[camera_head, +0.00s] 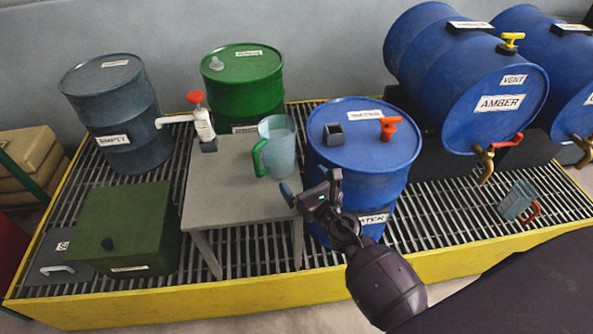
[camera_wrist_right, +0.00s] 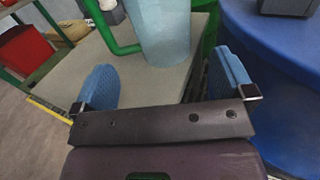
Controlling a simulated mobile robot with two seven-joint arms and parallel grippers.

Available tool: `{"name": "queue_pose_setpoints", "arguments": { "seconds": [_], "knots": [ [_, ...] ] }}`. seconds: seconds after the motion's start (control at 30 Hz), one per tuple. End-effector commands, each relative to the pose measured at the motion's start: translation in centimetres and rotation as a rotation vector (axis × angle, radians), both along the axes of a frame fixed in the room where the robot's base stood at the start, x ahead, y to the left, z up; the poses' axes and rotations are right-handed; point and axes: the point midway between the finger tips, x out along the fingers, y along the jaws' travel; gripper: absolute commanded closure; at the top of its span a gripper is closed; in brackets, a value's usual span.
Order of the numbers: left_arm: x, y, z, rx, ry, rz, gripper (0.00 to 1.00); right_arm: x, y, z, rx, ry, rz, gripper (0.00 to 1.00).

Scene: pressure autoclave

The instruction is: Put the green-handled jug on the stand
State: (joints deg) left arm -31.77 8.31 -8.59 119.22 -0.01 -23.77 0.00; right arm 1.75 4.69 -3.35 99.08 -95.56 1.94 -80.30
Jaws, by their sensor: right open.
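The green-handled jug (camera_head: 283,140) is a pale blue translucent jug. It stands upright at the right back part of a grey stand (camera_head: 225,195), a small table with legs. Its green handle (camera_head: 259,158) points to the left. My right gripper (camera_head: 311,184) is open and empty, just in front of the jug at the stand's right edge. In the right wrist view the jug (camera_wrist_right: 162,30) is beyond and between the two blue fingers, apart from them. The stand's top (camera_wrist_right: 145,85) shows beneath it. My left gripper is not in view.
A blue water drum (camera_head: 345,155) stands close at the stand's right. A white pump with a red knob (camera_head: 200,120) is at the stand's back left. A green box (camera_head: 125,230) is left. A red-handled jug (camera_head: 515,200) sits on the grating below the amber drum (camera_head: 500,105).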

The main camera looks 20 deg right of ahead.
Motion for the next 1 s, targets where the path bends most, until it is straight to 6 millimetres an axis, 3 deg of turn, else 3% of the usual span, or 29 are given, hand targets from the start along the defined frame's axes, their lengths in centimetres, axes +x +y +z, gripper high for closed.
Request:
{"name": "queue_pose_setpoints", "arguments": {
  "seconds": [0.33, 0.47, 0.57, 1.0],
  "knots": [
    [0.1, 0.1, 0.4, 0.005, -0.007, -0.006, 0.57, -1.1, -0.2, 0.0, 0.014, 0.002, -0.002, 0.00],
    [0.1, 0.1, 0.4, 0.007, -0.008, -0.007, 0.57, -2.3, -0.8, -0.5, 0.160, 0.026, -0.027, 0.00],
    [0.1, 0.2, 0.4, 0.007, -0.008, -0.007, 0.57, -4.2, -1.8, -1.2, 0.406, 0.062, -0.072, 0.00],
    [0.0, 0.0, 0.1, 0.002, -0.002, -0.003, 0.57, -15.5, -5.5, -5.9, 1.809, 0.222, -0.437, 0.00]
  ]
}}
